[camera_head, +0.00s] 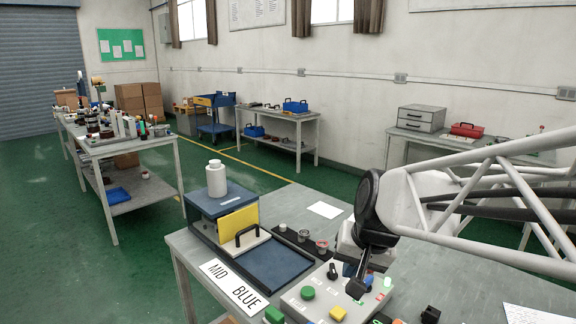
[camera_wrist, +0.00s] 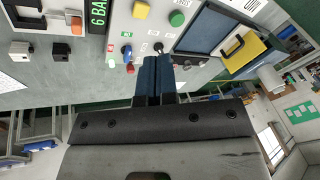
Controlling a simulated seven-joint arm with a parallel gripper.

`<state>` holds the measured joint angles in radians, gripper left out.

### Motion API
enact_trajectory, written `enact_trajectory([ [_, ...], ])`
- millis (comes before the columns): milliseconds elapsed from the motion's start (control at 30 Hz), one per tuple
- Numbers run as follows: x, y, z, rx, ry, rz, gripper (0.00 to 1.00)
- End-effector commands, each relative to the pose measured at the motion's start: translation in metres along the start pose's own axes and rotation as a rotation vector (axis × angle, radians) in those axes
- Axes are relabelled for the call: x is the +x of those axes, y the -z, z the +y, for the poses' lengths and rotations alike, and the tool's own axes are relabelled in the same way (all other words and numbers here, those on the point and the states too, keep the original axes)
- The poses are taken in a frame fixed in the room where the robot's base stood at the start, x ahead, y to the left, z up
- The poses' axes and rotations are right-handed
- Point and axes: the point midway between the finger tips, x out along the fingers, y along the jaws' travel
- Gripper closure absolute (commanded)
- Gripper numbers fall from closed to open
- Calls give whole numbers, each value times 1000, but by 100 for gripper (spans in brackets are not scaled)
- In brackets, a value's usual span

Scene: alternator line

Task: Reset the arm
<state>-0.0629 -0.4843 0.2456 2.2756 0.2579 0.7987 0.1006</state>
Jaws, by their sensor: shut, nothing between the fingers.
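My gripper (camera_head: 357,289) hangs at the end of my arm over the front right of the near workbench (camera_head: 470,284). It is above a grey control panel (camera_head: 296,302) with a green button (camera_head: 307,293) and a yellow-orange button (camera_head: 338,313). In the wrist view, the two blue fingers of my gripper (camera_wrist: 155,60) are together with nothing between them. They point at the panel (camera_wrist: 114,25), near small switches and a red knob (camera_wrist: 129,69). I cannot tell whether the fingertips touch the panel.
Left of the panel are a blue tray (camera_head: 268,266), a yellow plate (camera_head: 238,222), a white bottle (camera_head: 216,180) on a blue box, and a "MID BLUE" sign (camera_head: 235,287). Small cups (camera_head: 304,236) stand behind the panel. Other benches (camera_head: 130,148) stand farther off, with green floor between.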

Motion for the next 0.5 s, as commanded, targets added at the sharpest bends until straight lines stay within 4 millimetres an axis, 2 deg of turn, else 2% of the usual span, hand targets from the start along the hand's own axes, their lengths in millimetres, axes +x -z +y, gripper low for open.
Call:
enact_trajectory([
  [33, -9, -18, 13, -25, -26, 0, 100],
  [200, -26, -73, 51, -112, -119, -23, 100],
  [400, -35, -117, 80, -174, -196, -45, 100],
  [500, -37, -126, 86, -189, -215, -49, 100],
])
